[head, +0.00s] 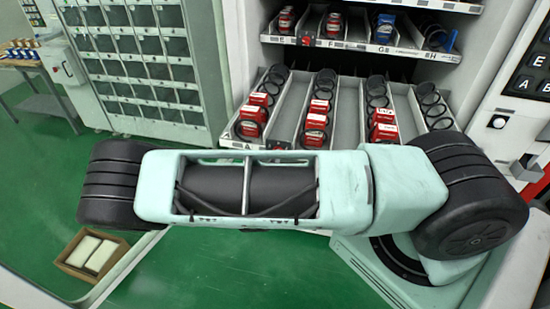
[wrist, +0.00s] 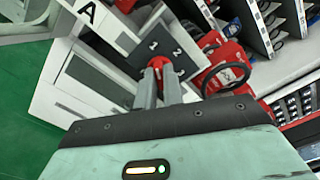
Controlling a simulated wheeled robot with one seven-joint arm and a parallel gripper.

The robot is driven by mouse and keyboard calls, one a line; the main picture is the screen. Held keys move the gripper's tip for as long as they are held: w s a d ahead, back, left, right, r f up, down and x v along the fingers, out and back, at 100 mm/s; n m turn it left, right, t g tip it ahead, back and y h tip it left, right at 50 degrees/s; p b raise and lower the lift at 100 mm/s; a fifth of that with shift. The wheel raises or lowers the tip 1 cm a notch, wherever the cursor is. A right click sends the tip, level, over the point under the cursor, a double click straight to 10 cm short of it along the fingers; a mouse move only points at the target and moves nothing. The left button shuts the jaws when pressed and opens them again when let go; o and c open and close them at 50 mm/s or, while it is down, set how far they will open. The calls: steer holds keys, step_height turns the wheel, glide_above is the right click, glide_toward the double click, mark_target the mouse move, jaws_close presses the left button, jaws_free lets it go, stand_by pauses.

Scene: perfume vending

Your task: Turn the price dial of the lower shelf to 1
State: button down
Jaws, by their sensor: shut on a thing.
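In the wrist view, a small red dial knob (wrist: 158,62) sits on a dark square plate with white numbers 1, 2 and 3 showing around it. My gripper (wrist: 160,78) is shut on the knob, with its two grey fingers close together. The fingers and knob hide part of the plate, and I cannot tell which number the dial points to. In the head view, the lower shelf (head: 236,143) holds red boxes in black spiral coils. My arm covers most of its front edge and hides my gripper.
The upper shelf (head: 385,49) has slot labels E to H and a red dial (head: 306,40). A keypad panel (head: 530,75) stands at the right. A locker cabinet (head: 125,60) stands at the left, and a box (head: 93,252) lies at the lower left near green floor.

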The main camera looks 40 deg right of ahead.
stand_by(0.6)
steer(key=c, duration=1.5)
jaws_free()
steer(key=shift+a, duration=0.15)
steer(key=shift+b+v, duration=2.9)
steer(key=shift+v, duration=5.7)
steer(key=shift+s, duration=0.1)
